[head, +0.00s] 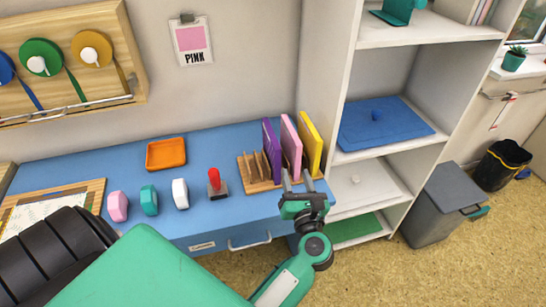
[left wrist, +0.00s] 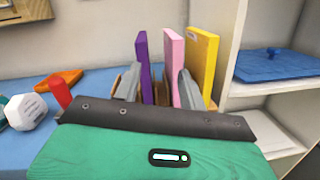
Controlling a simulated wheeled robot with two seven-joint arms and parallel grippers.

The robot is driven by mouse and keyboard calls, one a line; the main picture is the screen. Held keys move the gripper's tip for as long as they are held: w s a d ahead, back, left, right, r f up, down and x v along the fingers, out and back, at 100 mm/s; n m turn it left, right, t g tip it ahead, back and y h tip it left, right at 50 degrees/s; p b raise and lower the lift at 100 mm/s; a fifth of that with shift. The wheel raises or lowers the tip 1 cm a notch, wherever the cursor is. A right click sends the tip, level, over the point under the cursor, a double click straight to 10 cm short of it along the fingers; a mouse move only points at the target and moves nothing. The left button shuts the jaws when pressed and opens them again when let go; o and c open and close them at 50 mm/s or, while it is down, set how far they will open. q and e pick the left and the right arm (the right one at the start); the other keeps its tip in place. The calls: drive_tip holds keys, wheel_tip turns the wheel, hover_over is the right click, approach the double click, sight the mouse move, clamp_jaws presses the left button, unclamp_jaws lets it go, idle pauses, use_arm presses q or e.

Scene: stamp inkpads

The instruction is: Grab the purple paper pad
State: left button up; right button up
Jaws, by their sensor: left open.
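The purple paper pad (head: 270,150) stands upright in a wooden rack (head: 250,180) on the blue desk, leftmost of three pads. A pink pad (head: 291,148) and a yellow pad (head: 309,143) stand to its right. My left gripper (head: 297,178) is open and empty, in front of the rack towards its right side. In the left wrist view, the purple pad (left wrist: 143,66) and the pink pad (left wrist: 171,65) show between the open fingers (left wrist: 158,72), beyond them. The lower parts of the pads are hidden by my gripper there. My right gripper is not in view.
A red-handled stamp (head: 214,182), a white block (head: 180,193) and an orange tray (head: 166,153) lie left of the rack. A white shelf unit (head: 345,95) rises close on the right. The desk's front edge has a drawer handle (head: 250,243).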

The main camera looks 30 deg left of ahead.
sight(279, 154)
use_arm(q)
drive_tip(key=w+a+n, duration=0.1)
drive_tip(key=a, duration=0.1)
drive_tip(key=w+a+n+g+p, duration=0.1)
drive_tip(key=a, duration=0.2)
drive_tip(key=w+a+r+n+g, duration=0.1)
drive_tip(key=a, duration=0.1)
drive_tip(key=shift+w+a+n+p, duration=0.2)
drive_tip(key=shift+w+n+p, duration=0.15)
drive_tip(key=shift+n+p, duration=0.05)
drive_tip(key=p+x, duration=0.2)
drive_tip(key=x, duration=0.3)
drive_tip(key=shift+a+r, duration=0.15)
drive_tip(key=shift+w+a, duration=0.2)
drive_tip(key=shift+a, duration=0.05)
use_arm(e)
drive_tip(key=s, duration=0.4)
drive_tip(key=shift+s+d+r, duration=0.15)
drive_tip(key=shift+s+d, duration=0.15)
use_arm(q)
drive_tip(key=shift+c, duration=0.4)
clamp_jaws()
